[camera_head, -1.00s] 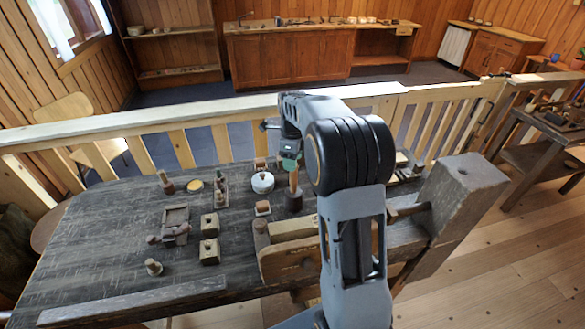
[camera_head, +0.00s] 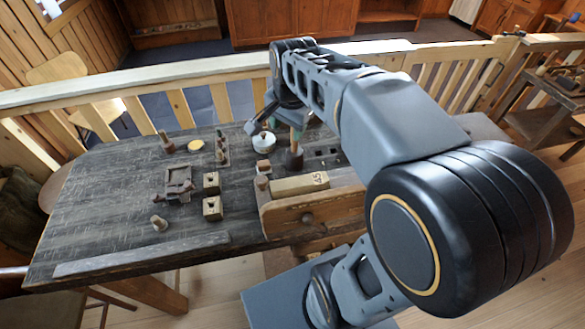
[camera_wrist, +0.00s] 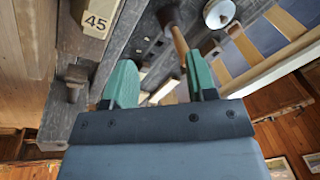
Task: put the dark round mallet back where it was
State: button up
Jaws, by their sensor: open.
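The dark round mallet (camera_head: 294,159) stands upright on the bench, its dark head down and its pale wooden handle up, behind the cream block. In the wrist view the mallet head (camera_wrist: 169,16) is at the top centre, and its handle slants down towards the right green finger. My gripper (camera_head: 299,119) is above the mallet in the head view, partly hidden by my own arm. In the wrist view my gripper (camera_wrist: 161,83) is open, its green fingers well apart. The handle's end is close to the right finger; I cannot tell whether they touch.
The cream block marked 45 (camera_head: 299,184) lies at the bench's front. A white round pot (camera_head: 263,140) stands left of the mallet. Small wooden blocks (camera_head: 212,207), a dark tray (camera_head: 178,184) and a red-brown tool (camera_head: 167,145) stand further left. A railing (camera_head: 205,75) runs behind.

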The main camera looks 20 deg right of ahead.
jog(key=s+a+f+n+t, duration=0.1)
jog(key=s+a+f+n, duration=0.2)
jog(key=s+n, duration=0.6)
jog(key=shift+s+a+f+n+t, duration=0.2)
jog(key=shift+s+f+n+t, duration=0.2)
jog(key=shift+f+n, duration=0.75)
jog(key=shift+r, duration=0.1)
